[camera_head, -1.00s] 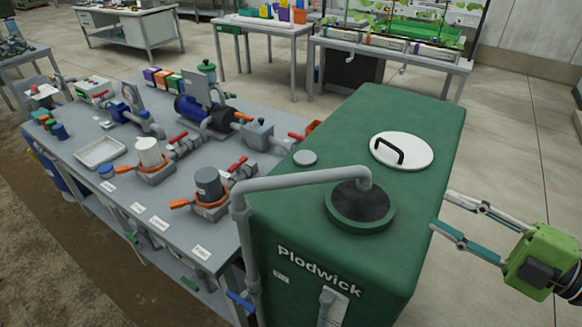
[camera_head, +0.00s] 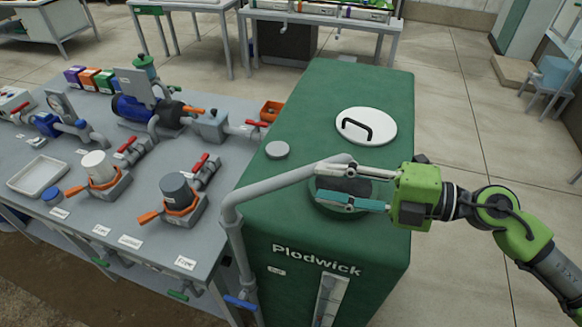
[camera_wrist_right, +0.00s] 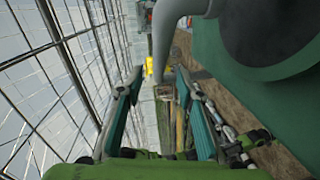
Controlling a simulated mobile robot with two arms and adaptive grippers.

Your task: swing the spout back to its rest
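The spout (camera_head: 285,186) is a grey pipe on a standing pipe at the front left of the green tank (camera_head: 325,105). Its bent outlet end lies over or beside the round dark fill opening (camera_head: 343,188) in the tank top. My right gripper (camera_head: 318,183) reaches in from the right, just above the opening, near the outlet end. Its fingers are apart with nothing visible between them. In the right wrist view the spout (camera_wrist_right: 172,32) shows at the top, past the open fingers (camera_wrist_right: 162,88); I cannot tell whether they touch. My left gripper is out of view.
A white lid (camera_head: 366,126) with a black handle and a small grey cap (camera_head: 277,150) are on the tank top. The grey bench (camera_head: 135,210) at left carries pumps, valves and filters. Open floor (camera_head: 480,110) lies to the right.

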